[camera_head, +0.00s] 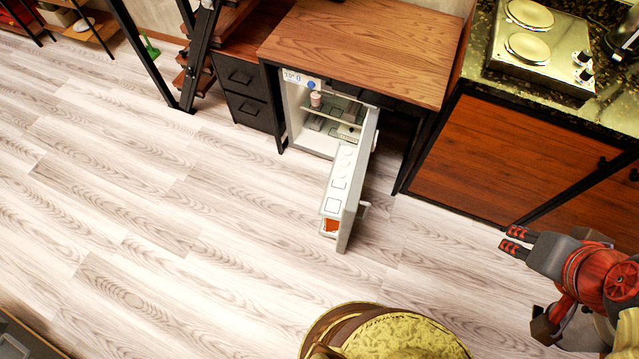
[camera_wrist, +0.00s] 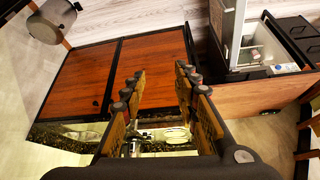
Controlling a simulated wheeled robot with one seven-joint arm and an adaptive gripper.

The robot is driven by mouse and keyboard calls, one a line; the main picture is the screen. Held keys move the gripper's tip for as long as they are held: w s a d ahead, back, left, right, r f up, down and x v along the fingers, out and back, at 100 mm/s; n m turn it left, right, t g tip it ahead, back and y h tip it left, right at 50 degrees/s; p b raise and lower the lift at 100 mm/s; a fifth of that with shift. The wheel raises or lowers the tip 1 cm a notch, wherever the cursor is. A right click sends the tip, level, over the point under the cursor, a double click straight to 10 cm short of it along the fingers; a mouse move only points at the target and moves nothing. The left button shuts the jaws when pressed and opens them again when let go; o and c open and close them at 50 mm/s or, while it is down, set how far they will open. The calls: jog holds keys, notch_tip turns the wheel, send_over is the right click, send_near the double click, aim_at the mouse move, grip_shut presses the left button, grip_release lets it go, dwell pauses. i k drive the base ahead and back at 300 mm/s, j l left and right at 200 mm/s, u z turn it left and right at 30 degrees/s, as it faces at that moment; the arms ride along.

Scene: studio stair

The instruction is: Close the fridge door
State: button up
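A small white fridge (camera_head: 293,110) stands under a wooden desk in the head view. Its door (camera_head: 352,185) is wide open and sticks out into the room, its shelved inner side facing left and a handle on its right face. Items stand on the shelves inside. In the wrist view the fridge (camera_wrist: 262,42) and its pale door (camera_wrist: 234,32) are at the upper right. My gripper (camera_head: 514,240) is right of the door, well apart from it. In the wrist view its fingers (camera_wrist: 160,74) are spread with nothing between them.
The wooden desk (camera_head: 365,45) has a black drawer unit (camera_head: 245,92) at its left. A wooden cabinet (camera_head: 520,165) with a hob (camera_head: 540,45) on top stands at the right. The floor (camera_head: 150,200) left of and in front of the door is clear.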

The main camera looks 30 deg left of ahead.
aim_at(341, 201)
jog(key=i+l+u, duration=0.1)
jog(key=l+u, duration=0.2)
jog(key=u, duration=0.15)
jog(key=i+l+u, duration=0.1)
jog(key=l+u, duration=0.6)
jog(key=u, duration=0.2)
jog(key=l+u, duration=0.45)
jog(key=i+j+z, duration=0.1)
jog(key=j, duration=0.2)
jog(key=i+j+z, duration=0.2)
jog(key=j, duration=0.4)
jog(key=i, duration=0.1)
